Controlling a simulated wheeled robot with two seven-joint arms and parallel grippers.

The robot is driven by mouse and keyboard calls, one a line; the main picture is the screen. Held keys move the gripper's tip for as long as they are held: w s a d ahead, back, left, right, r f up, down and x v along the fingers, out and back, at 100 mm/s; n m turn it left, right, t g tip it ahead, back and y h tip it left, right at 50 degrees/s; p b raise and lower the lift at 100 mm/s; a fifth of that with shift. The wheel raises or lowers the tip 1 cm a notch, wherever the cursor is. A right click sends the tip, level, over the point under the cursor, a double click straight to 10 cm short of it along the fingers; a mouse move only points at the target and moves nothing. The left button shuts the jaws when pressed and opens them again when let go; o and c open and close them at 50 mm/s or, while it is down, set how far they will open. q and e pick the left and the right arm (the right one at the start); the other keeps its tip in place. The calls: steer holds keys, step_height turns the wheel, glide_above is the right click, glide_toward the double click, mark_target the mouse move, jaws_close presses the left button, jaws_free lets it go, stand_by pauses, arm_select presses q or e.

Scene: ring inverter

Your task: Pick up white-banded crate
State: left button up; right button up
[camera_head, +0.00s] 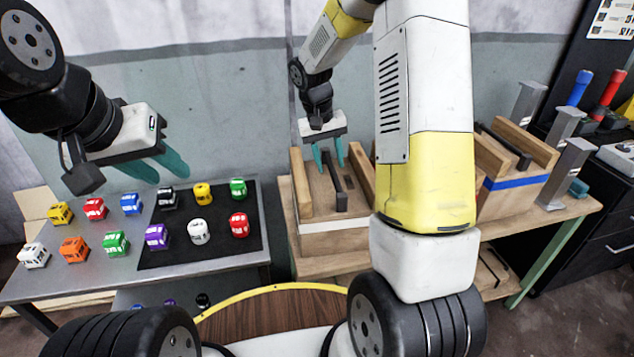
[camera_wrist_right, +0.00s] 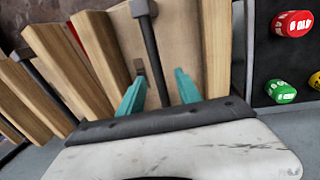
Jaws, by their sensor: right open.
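The white-banded crate (camera_head: 335,243) is a wooden box with a white stripe, on the wooden bench in the middle of the head view. It has raised wooden sides and a dark bar handle (camera_head: 337,188) along its middle. My right gripper (camera_head: 328,158) is open above the crate's back part, pointing down, with its teal fingers apart. In the right wrist view the handle (camera_wrist_right: 153,55) runs between the fingers (camera_wrist_right: 157,92), with no visible grip on it. My left gripper (camera_head: 172,178) is open and empty above the left table. My right arm hides the crate's right part.
A blue-banded crate (camera_head: 515,181) stands to the right on the bench. Grey metal posts (camera_head: 566,172) stand at the bench's right end. A wall is close behind.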

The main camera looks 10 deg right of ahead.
mark_target(333, 172)
steer(key=f, duration=0.2)
steer(key=d+f, duration=0.1)
steer(key=f, duration=0.2)
steer(key=shift+d+f, duration=0.1)
steer(key=shift+d, duration=0.05)
jaws_close()
stand_by(1.2)
